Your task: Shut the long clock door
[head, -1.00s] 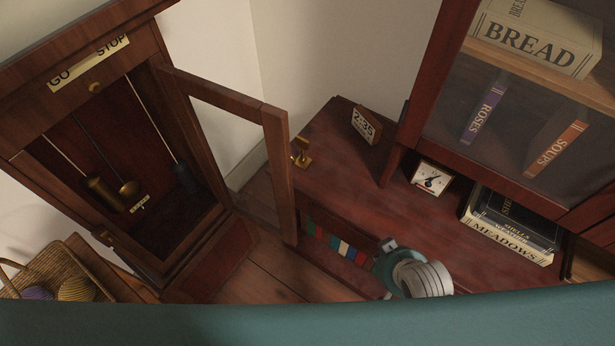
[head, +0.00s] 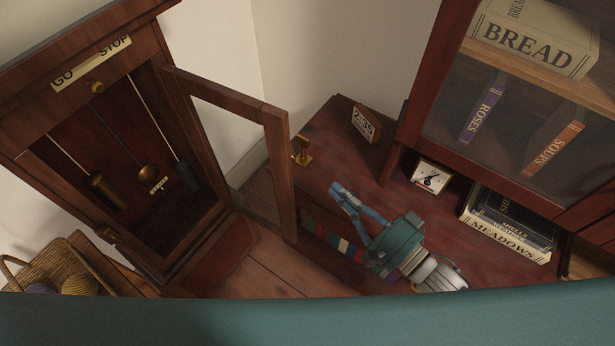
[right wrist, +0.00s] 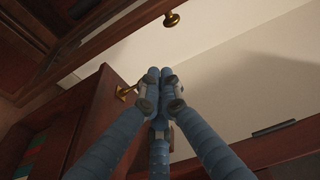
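The long clock door (head: 279,175) is a wooden frame around a clear pane. It stands swung open to the right of the tall clock case (head: 40,130), whose inside with pendulum and weights is exposed. My right gripper (head: 339,193) is over the low red-brown cabinet, to the right of the door's free edge and apart from it. In the right wrist view its blue fingers (right wrist: 160,74) are together at the tips, with nothing seen between them. A brass knob (right wrist: 171,19) shows beyond them. My left gripper is not in view.
The low cabinet (head: 325,165) carries a brass piece (head: 302,150) near the door's edge, a date block (head: 366,124), a small dial (head: 430,178) and stacked books (head: 510,240). A glazed bookcase rises at right. A yarn basket (head: 60,268) sits lower left. Bare floor lies before the clock.

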